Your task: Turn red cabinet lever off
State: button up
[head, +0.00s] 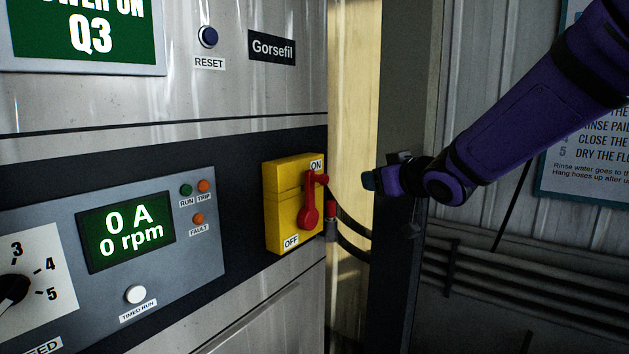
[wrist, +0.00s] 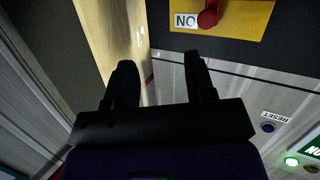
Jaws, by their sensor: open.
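The red lever (head: 309,210) is on the front of a yellow switch box (head: 283,215) on the cabinet. Its handle points up, with the knob beside the ON label; the OFF label is at the box's lower left. The knob of the red lever (wrist: 208,18) also shows at the top of the wrist view, beside the ON label, which appears turned over. My gripper (head: 370,180) is to the right of the lever, apart from it. In the wrist view, my gripper (wrist: 160,62) has its two fingers spread with nothing between them, and the lever lies beyond the right finger.
Dark cables (head: 352,232) run behind the box at the cabinet's right edge. A dark post (head: 396,270) stands right of the opening. A panel with a green display (head: 125,231) and buttons is left of the box. A RESET button (head: 208,37) is above.

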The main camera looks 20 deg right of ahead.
aim_at(316, 179)
jog(key=w+a+f+n+y, duration=0.1)
jog(key=w+a+y, duration=0.1)
jog(key=w+a, duration=0.1)
jog(key=w+a+n+y, duration=0.1)
jog(key=w+a+y, duration=0.2)
jog(key=w, duration=0.2)
jog(key=w+a+f+n+y, duration=0.1)
jog(key=w+a+n+y, duration=0.1)
jog(key=w+a+y, duration=0.1)
jog(key=shift+w+a+f, duration=0.35)
jog(key=shift+w+a, duration=0.15)
jog(key=shift+w, duration=0.2)
grip_shut()
